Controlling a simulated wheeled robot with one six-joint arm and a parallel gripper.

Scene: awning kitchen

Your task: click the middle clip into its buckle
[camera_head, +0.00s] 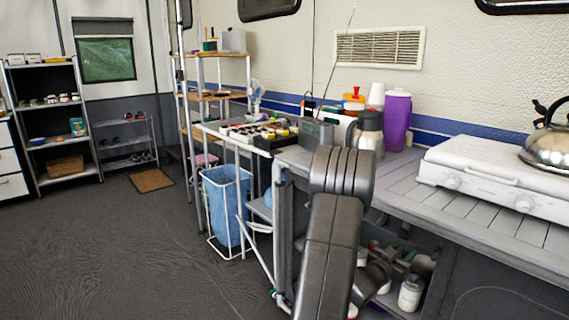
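I cannot make out the middle clip or its buckle in the head view. My dark arm links rise in the lower middle and cover part of the counter's left end and the open shelf under it. My gripper is not in view, so I cannot tell what it is near.
The slatted counter (437,196) holds a white stove (480,178) with a kettle (548,138), a purple container (397,121), a steel jug (368,132) and a grey radio (315,133). A blue bin (226,205) stands left of it. The dark floor (110,250) at left is open.

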